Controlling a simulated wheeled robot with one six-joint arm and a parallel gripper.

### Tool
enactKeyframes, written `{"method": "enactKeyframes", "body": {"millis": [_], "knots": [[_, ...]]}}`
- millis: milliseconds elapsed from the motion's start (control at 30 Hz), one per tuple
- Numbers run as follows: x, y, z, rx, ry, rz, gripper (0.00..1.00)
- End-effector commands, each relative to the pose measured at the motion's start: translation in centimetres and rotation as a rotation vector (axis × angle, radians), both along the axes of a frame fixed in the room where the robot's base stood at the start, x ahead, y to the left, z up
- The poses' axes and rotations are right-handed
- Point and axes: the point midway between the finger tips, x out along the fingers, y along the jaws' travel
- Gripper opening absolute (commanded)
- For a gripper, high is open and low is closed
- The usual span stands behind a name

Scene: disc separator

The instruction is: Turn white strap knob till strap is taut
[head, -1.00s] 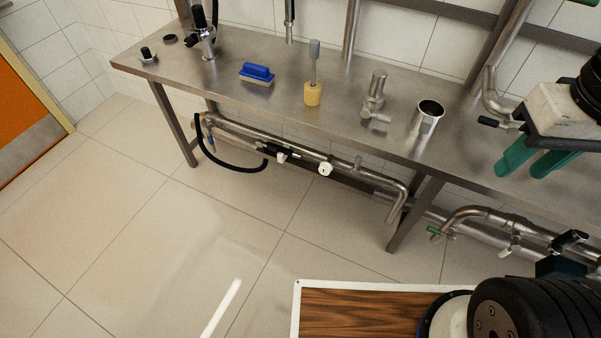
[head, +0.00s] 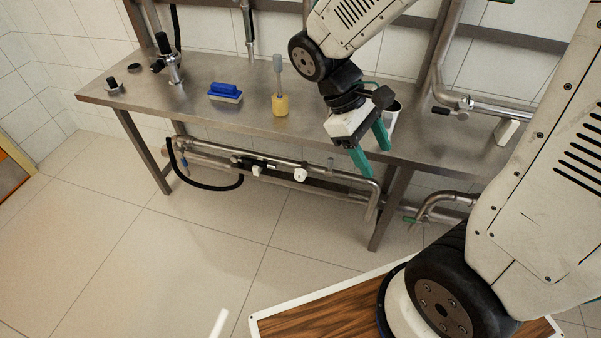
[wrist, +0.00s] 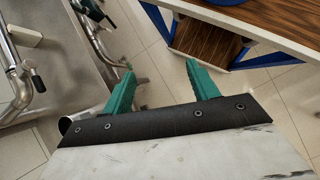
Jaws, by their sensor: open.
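A small white knob (head: 300,174) sits on the steel pipe below the bench in the head view. A black piece with white parts (head: 257,166) is on the same pipe to its left; I cannot tell whether it is the strap or how tight any strap is. My gripper (head: 372,158) has green fingers, open and empty. It hangs at the bench's front edge, to the right of the knob and apart from it. In the wrist view the gripper (wrist: 160,68) points over floor, and the knob is not in sight.
On the steel bench (head: 200,115) are a blue brush (head: 225,92), a yellow-based tool (head: 280,104) and a steel cup (head: 392,117) partly behind my gripper. A black hose (head: 210,187) hangs at the pipe's left. Bench legs flank the pipe.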

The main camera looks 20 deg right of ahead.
Motion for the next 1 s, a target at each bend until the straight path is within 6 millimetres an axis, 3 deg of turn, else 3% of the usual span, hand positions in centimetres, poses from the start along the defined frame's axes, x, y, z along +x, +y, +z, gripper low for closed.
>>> {"method": "enactKeyframes", "body": {"millis": [367,567,867,1000], "knots": [[7.2,-1.7,-9.8,-0.153,0.610,0.717,0.59],[11.3,-1.8,-16.3,-0.194,1.042,1.123,0.59],[16.9,0.0,-28.8,-0.242,1.930,1.668,0.59],[19.5,2.3,-35.5,-0.291,2.537,1.799,0.59]]}}
